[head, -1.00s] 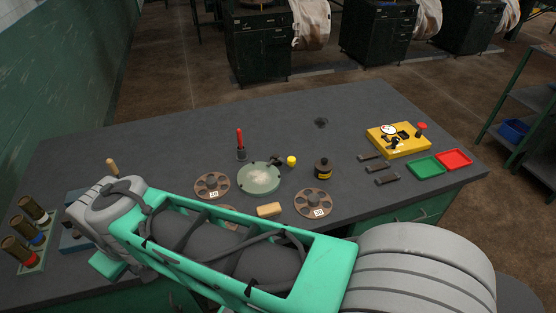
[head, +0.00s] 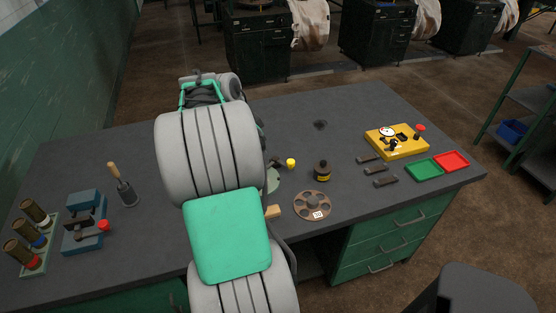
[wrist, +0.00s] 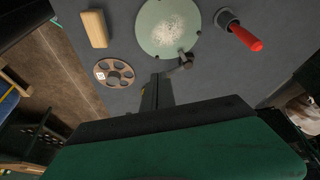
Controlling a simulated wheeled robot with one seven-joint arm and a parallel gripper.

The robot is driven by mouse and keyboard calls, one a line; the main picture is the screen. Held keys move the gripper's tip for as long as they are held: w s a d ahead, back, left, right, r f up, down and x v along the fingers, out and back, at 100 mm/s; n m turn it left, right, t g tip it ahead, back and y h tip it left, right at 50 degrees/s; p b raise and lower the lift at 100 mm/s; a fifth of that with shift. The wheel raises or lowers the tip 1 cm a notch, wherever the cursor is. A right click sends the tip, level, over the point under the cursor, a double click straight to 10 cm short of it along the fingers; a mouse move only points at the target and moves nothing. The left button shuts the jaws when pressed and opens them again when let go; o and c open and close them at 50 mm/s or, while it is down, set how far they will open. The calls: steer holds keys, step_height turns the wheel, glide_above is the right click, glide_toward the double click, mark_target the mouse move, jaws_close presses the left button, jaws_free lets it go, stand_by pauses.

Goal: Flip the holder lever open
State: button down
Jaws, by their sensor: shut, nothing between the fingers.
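A blue two-block holder (head: 82,207) stands at the left of the bench in the head view. A dark lever with a red ball end (head: 103,225) lies across its front part, pointing right; I cannot tell its exact position. My gripper (wrist: 157,80) is shut and empty in the wrist view. It is above the bench near a round green plate with pale powder (wrist: 165,25), well to the right of the holder. In the head view my own arm hides the gripper.
A wooden-handled brush (head: 122,185) stands right of the holder, and a rack of several brown cylinders (head: 32,240) left of it. A red-handled tool (wrist: 243,37), a tan block (wrist: 95,28) and a holed disc (wrist: 113,73) are near my gripper. A yellow gauge fixture (head: 397,146) is far right.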

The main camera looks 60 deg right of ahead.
glide_toward(279, 163)
steer(key=s+a+f, duration=0.1)
steer(key=a+f, duration=0.1)
steer(key=s+a+f+p, duration=0.1)
steer(key=a+f, duration=0.1)
steer(key=shift+s+a+f, duration=0.1)
steer(key=shift+s, duration=0.3)
steer(key=d, duration=0.1)
steer(key=s+d, duration=0.1)
steer(key=s+d+p, duration=0.1)
steer(key=shift+d, duration=0.3)
